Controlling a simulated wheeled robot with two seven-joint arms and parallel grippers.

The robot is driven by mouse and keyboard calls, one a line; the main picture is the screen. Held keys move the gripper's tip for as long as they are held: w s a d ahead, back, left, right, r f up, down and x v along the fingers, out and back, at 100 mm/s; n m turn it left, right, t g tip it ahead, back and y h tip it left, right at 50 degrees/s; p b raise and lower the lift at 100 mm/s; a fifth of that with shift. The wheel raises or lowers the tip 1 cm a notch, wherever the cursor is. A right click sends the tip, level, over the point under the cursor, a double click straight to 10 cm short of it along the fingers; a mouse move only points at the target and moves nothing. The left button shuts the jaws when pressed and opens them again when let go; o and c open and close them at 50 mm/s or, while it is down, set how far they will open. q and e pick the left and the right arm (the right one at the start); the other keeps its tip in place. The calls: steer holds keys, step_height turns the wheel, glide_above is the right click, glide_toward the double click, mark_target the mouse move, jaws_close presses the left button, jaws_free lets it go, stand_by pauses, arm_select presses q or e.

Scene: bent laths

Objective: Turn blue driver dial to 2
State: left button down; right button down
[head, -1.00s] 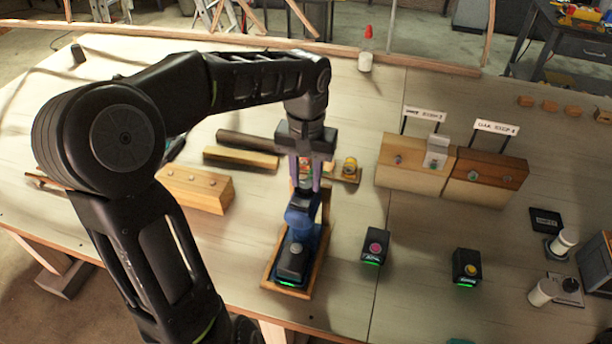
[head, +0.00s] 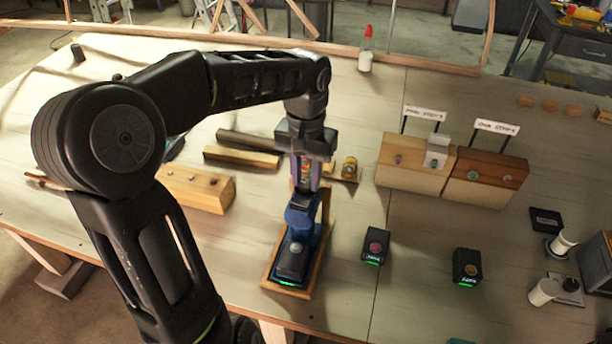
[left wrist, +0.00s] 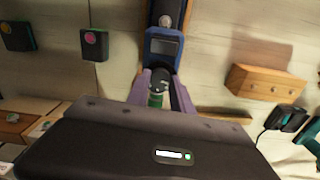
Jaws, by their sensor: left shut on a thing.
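The blue driver (head: 302,222) lies in a wooden cradle (head: 325,207) near the front middle of the table, with a dark battery end and a green light toward the front edge. It also shows in the left wrist view (left wrist: 162,47). My left gripper (head: 308,182) reaches down over the driver's far end. In the left wrist view its two purple fingers (left wrist: 158,90) are shut on the dark dial (left wrist: 160,79) at the driver's end. The number on the dial is too small to read. My right gripper is not in view.
Two dark batteries, one with a pink button (head: 375,246) and one with a yellow button (head: 467,267), stand to the right. Wooden blocks with labels (head: 418,164) stand behind. A pale block (head: 197,188) lies left of the driver. A red-capped bottle (head: 366,50) stands at the back.

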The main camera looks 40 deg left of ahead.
mark_target(306, 184)
arm_select(q)
steer(key=m, duration=0.6)
steer(key=shift+m, duration=0.4)
stand_by(0.3)
steer(key=c, duration=1.1)
jaws_free()
step_height(306, 184, up, 8)
steer(key=shift+f, duration=0.1)
